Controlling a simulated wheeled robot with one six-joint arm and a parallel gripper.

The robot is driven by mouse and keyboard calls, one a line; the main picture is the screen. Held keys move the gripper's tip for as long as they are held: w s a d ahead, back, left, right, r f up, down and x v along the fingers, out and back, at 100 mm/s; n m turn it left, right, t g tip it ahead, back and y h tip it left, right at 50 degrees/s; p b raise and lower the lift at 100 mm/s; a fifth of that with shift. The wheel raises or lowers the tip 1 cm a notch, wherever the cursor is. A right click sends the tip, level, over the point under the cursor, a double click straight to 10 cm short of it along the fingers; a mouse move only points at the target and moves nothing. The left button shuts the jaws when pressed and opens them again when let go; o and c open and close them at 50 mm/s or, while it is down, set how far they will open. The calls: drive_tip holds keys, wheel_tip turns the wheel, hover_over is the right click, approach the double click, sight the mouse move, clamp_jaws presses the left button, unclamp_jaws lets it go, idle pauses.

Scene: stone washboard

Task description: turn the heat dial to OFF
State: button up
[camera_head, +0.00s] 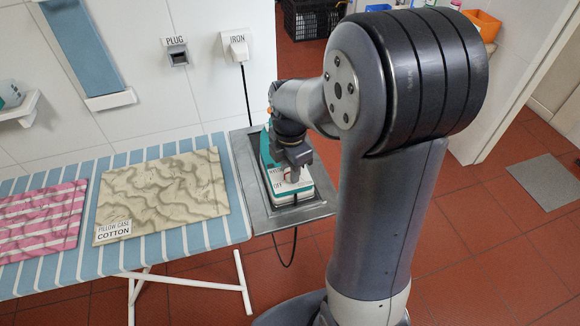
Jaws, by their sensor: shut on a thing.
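A teal and white iron (268,158) rests on a grey metal plate (245,160) at the right end of the ironing board. My gripper (295,176) reaches down over the top of the iron, with its fingers shut on the heat dial. The dial is mostly hidden by the fingers, so I cannot tell which setting it points to. Small dark lettering, seemingly including OFF, shows on the pale face beside the fingers.
A striped ironing board (170,246) holds a beige pillow case (160,190) and a pink striped cloth (40,222). A cord runs from the IRON socket (238,50) on the wall. A black crate (305,20) stands behind. Red floor is open at right.

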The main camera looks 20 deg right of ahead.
idle(0.4)
drive_tip(key=o, duration=1)
wheel_tip(320, 180, up, 11)
drive_tip(key=shift+f, duration=0.1)
wheel_tip(320, 180, down, 11)
drive_tip(key=shift+r, duration=0.1)
idle(0.5)
idle(0.4)
